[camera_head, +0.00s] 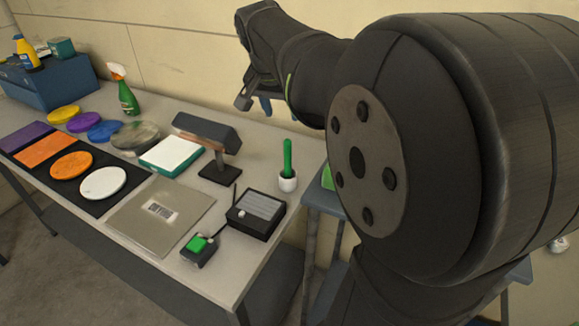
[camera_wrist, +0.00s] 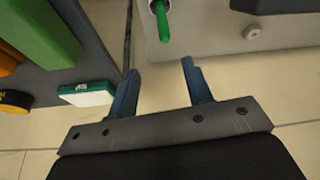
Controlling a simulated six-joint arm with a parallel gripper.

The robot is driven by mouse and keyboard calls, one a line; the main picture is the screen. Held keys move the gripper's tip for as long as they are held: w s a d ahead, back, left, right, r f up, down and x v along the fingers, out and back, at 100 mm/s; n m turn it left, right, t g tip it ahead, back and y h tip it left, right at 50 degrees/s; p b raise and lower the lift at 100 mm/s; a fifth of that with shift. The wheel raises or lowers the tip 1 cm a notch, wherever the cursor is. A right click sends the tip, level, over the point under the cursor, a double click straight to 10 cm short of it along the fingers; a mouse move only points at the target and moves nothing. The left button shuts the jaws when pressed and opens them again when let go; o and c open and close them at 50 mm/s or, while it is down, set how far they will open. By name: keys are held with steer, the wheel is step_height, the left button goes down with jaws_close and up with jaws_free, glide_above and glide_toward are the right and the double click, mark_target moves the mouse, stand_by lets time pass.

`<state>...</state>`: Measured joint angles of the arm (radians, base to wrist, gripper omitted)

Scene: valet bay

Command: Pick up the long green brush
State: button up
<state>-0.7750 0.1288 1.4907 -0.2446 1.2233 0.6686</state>
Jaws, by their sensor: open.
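The long green brush (camera_head: 287,155) stands upright in a small white cup (camera_head: 287,183) near the right end of the grey table (camera_head: 225,273). In the wrist view the brush (camera_wrist: 162,22) shows at the top centre, beyond the fingertips. My gripper (camera_head: 258,105) is above and behind the table's right part in the head view, partly hidden by my arm. In the wrist view my gripper (camera_wrist: 160,66) has its two blue fingers apart with nothing between them. The brush is clear of both fingers.
A black box with a grey top (camera_head: 256,213) and a green-button switch (camera_head: 198,244) stand in front of the brush. A dark lamp-like stand (camera_head: 219,170) is left of it. A second table holding a green item (camera_head: 327,177) adjoins at right.

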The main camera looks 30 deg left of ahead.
mark_target(286, 145)
steer(key=x, duration=1.2)
steer(key=shift+a+x, duration=0.2)
steer(key=shift+x, duration=1.15)
steer(key=shift+a+x, duration=0.15)
steer(key=shift+x, duration=1.2)
steer(key=shift+s, duration=0.2)
jaws_close()
